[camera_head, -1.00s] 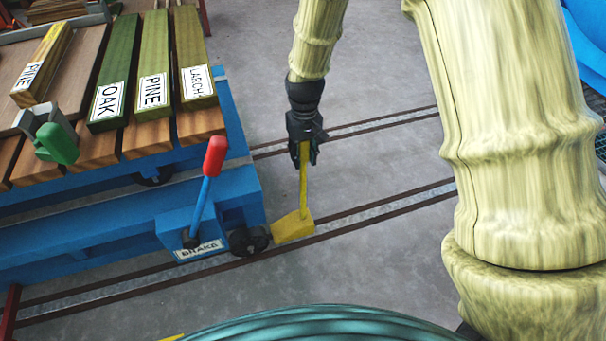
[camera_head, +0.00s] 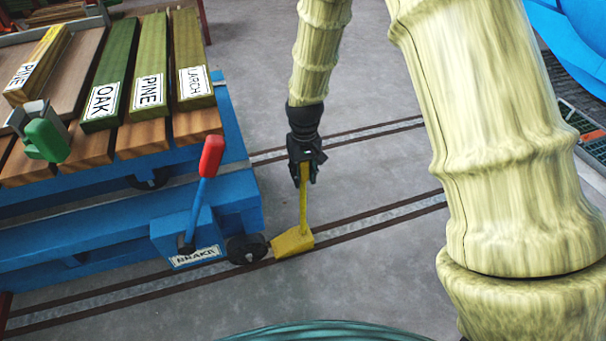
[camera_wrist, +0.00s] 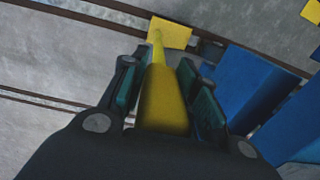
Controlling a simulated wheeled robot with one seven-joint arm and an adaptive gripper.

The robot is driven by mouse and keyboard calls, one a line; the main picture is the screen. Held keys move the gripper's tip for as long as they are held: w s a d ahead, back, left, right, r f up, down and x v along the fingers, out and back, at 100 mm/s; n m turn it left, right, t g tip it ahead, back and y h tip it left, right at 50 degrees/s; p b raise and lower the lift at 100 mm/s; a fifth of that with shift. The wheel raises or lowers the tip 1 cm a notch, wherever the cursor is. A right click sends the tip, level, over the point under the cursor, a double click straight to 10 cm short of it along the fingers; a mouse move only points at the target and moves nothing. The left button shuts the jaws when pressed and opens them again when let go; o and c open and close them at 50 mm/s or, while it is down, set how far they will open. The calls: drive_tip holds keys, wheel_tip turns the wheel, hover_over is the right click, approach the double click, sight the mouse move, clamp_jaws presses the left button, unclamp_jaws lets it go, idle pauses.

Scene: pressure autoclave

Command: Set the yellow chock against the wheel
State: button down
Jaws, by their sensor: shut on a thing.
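The yellow chock (camera_head: 293,242) is a wedge block with an upright yellow handle (camera_head: 303,200). It sits low at the near rail, just right of the dark cart wheel (camera_head: 247,249). Whether block and wheel touch or a thin gap lies between them, I cannot tell. My gripper (camera_head: 304,172) is shut on the top of the handle. In the wrist view my gripper (camera_wrist: 166,92) has its fingers on both sides of the handle (camera_wrist: 160,100), with the chock block (camera_wrist: 171,33) beyond. The block's underside is hidden.
The blue cart (camera_head: 240,205) carries labelled boards and stands on the rails at the left. A brake lever with a red grip (camera_head: 211,156) rises near the wheel. Open grey floor (camera_head: 380,165) lies to the right of the chock. A blue rounded object (camera_head: 570,40) is at the upper right.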

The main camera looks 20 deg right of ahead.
drive_tip(key=c, duration=1.1)
unclamp_jaws()
drive_tip(key=shift+f, duration=0.1)
wheel_tip(320, 180, up, 12)
drive_tip(key=p, duration=0.5)
drive_tip(key=shift+p, duration=0.4)
drive_tip(key=s+d+f, duration=0.3)
drive_tip(key=s+f, duration=2)
drive_tip(key=f, duration=0.3)
drive_tip(key=shift+m, duration=0.4)
drive_tip(key=s+f, duration=0.1)
drive_tip(key=s, duration=0.3)
drive_tip(key=s+f, duration=0.1)
drive_tip(key=s, duration=0.4)
drive_tip(key=s+f, duration=0.1)
drive_tip(key=s, duration=0.3)
drive_tip(key=shift+s+d+f, duration=0.15)
drive_tip(key=shift+s+f, duration=0.1)
drive_tip(key=shift+f, duration=0.1)
